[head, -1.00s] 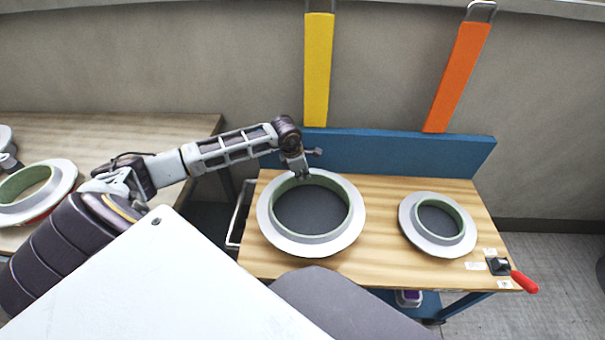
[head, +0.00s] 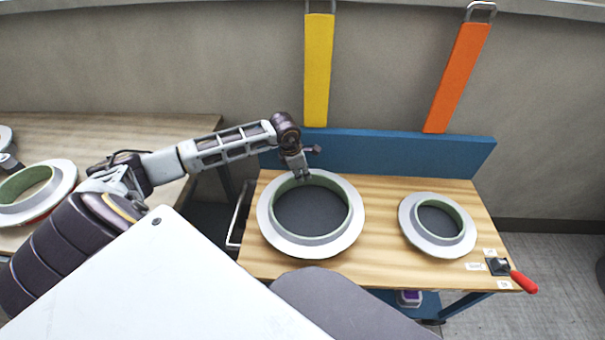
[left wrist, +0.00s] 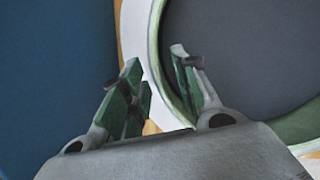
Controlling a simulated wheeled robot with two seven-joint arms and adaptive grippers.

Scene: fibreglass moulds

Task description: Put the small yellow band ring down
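I cannot make out a small yellow band ring in either view. My left gripper (head: 303,177) is at the back rim of the large round mould (head: 272,228), which has a pale flange and a green inner wall. In the left wrist view, my left gripper (left wrist: 155,62) has its two green-padded fingers apart, with nothing seen held between them. The mould's green rim (left wrist: 155,30) runs past between the fingers; I cannot tell whether they touch it. My right gripper is not in view.
A smaller round mould (head: 427,242) sits to the right on the wooden bench top (head: 385,258). A red-handled lever (head: 523,282) is at its right corner. A blue board (head: 400,155) stands behind. Another ring-shaped mould (head: 63,180) lies on the left table (head: 110,130).

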